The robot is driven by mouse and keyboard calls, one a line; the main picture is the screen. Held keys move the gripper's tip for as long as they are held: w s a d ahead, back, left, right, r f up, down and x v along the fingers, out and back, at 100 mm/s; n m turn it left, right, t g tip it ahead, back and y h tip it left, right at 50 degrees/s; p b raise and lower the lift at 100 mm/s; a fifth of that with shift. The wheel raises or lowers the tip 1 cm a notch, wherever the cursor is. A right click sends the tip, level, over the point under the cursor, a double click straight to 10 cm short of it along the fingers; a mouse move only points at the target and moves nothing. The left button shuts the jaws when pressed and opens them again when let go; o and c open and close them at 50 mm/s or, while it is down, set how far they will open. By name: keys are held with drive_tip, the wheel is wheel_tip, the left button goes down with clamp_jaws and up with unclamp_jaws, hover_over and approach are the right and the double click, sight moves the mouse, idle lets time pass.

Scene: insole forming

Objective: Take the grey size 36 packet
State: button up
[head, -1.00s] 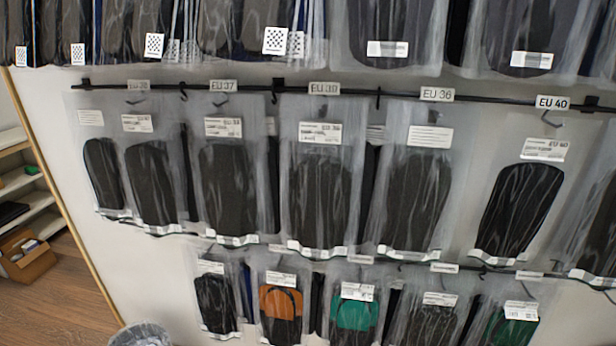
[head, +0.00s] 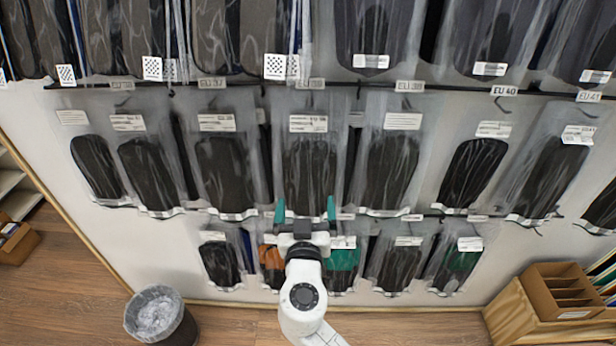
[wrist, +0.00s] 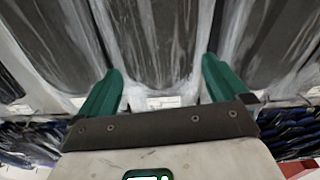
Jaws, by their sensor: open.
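Clear packets with dark grey insoles hang in a middle row on a black rail. The leftmost size tag (head: 122,85) on this row is too blurred to read, so I cannot tell for sure which packet is size 36. Two packets hang near that tag, one at the far left (head: 97,165) and one beside it (head: 150,175). My gripper (head: 306,212) is open and empty, its green fingers pointing up at the bottom of the third-tag packet (head: 310,170). In the wrist view, my gripper (wrist: 160,85) has its fingers either side of a packet's lower edge (wrist: 158,101).
A lower row holds packets with black, orange and green insoles (head: 342,262). More packets (head: 375,35) hang above. A waste bin (head: 160,315) stands on the floor at left, and a wooden crate (head: 560,300) at right. Neighbouring packets hang close together.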

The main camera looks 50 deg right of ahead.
sight(310, 185)
drive_tip(key=p+x, duration=0.1)
drive_tip(key=x, duration=0.1)
drive_tip(key=p+x, duration=0.1)
drive_tip(key=x, duration=0.2)
drive_tip(key=shift+s+d+f, duration=0.1)
drive_tip(key=shift+s+d, duration=0.05)
drive_tip(key=shift+d, duration=0.25)
drive_tip(key=shift+w+d+f, duration=0.15)
drive_tip(key=shift+w+d, duration=0.2)
drive_tip(key=shift+d, duration=0.05)
drive_tip(key=shift+c, duration=0.4)
drive_tip(key=c, duration=0.9)
